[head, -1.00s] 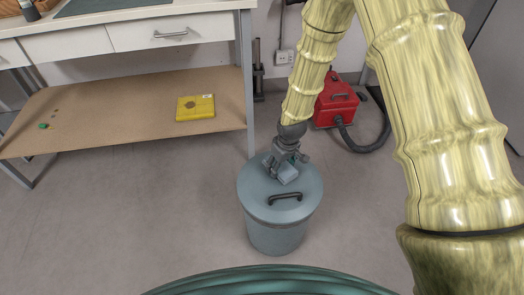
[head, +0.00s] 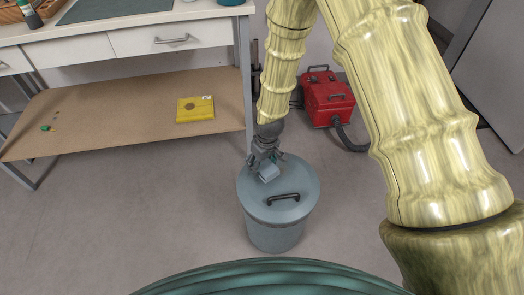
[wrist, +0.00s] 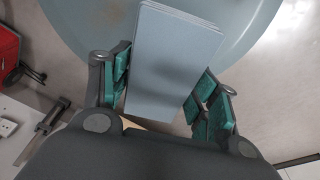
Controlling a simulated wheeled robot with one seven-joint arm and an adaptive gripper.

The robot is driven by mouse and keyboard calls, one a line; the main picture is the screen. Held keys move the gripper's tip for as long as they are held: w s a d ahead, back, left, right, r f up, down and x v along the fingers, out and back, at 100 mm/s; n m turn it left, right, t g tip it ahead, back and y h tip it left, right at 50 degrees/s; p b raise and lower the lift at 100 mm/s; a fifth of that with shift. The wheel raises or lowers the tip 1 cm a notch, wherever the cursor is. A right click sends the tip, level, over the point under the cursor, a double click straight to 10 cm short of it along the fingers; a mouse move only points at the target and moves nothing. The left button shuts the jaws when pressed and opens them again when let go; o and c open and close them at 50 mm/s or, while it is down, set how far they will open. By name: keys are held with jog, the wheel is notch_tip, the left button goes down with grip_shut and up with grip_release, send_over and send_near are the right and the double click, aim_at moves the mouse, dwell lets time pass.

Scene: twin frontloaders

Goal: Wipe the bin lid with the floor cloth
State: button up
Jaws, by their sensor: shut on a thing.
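The grey-blue round bin (head: 272,236) stands on the floor with its lid (head: 303,180) on and a dark handle (head: 284,198) on top. My gripper (head: 266,164) is over the back-left part of the lid, pointing down. It is shut on the floor cloth (head: 269,174), a pale blue-grey folded, flat-sided block. In the wrist view the cloth (wrist: 172,62) sits between the teal finger pads and covers part of the lid (wrist: 252,30). A faint brownish mark shows on the lid near the top edge there. I cannot tell whether the cloth touches the lid.
A workbench stands at the left; its lower shelf (head: 110,105) holds a yellow flat item (head: 195,108) and a small green thing (head: 45,128). A red machine (head: 327,98) with a dark hose is behind the bin at right. Floor left of the bin is clear.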

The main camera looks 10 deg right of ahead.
jog(key=shift+r+p, duration=1.65)
jog(key=shift+r, duration=0.6)
